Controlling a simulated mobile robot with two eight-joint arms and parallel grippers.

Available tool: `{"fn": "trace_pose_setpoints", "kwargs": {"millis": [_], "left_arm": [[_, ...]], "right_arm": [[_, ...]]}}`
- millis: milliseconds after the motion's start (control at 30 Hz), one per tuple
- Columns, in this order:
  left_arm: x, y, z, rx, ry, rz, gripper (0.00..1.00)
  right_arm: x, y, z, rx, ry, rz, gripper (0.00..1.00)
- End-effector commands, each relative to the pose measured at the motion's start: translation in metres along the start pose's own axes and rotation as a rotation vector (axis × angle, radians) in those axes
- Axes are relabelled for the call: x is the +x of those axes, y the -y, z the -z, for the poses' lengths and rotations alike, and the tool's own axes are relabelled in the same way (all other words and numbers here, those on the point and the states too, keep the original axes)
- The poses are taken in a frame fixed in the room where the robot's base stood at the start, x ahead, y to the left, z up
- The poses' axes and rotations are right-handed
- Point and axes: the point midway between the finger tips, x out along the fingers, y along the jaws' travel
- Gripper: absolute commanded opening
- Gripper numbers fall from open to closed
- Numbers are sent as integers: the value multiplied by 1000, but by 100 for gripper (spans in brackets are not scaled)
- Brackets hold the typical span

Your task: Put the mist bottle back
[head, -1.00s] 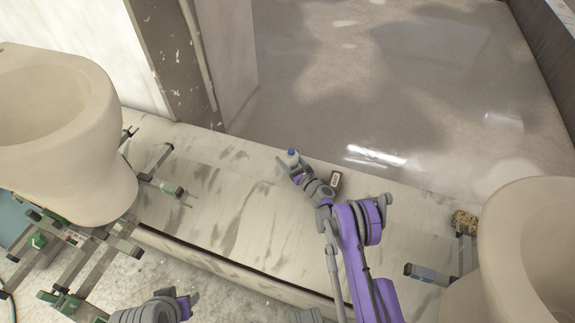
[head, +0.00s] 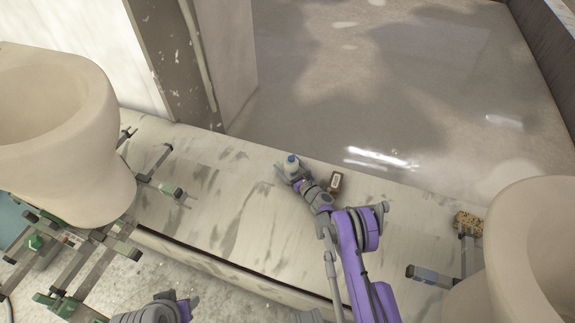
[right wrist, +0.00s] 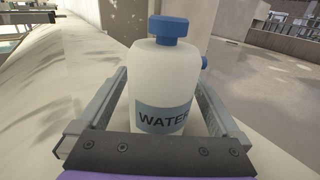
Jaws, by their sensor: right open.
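The mist bottle (head: 292,162) is white with a blue cap and stands upright on the pale, streaked ledge (head: 225,200). In the right wrist view the bottle (right wrist: 162,85) shows a blue-grey label reading "WATER" and a small blue knob on its side. My right gripper (head: 288,173) is open, with one finger on each side of the bottle; a gap shows beside it in the right wrist view (right wrist: 160,100). The bottle's base is hidden behind the gripper's palm. My left gripper (head: 188,305) is at the bottom of the head view; its fingers are too unclear to judge.
A small dark brown block (head: 335,182) with a pale label lies on the ledge just right of my right gripper. Large beige toilet-like ceramics stand at left (head: 60,140) and right (head: 535,250), on frames with green clamps at left. A sponge (head: 467,222) is at right.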

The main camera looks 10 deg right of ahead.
Motion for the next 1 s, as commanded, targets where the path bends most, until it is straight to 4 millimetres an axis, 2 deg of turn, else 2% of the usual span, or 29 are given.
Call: {"fn": "trace_pose_setpoints", "kwargs": {"millis": [167, 400, 600, 1000], "left_arm": [[-6, 0, 2, 0, -2, 0, 50], [-11, 0, 3, 0, -4, 0, 50], [-14, 0, 4, 0, -4, 0, 50], [-14, 0, 4, 0, -5, 0, 50]], "right_arm": [[-2, 0, -6, 0, 0, 1, 100], [-44, 1, -5, -1, 0, 2, 100], [-69, 0, -4, -1, 0, 1, 100], [-75, 0, -3, 0, 0, 0, 100]]}}
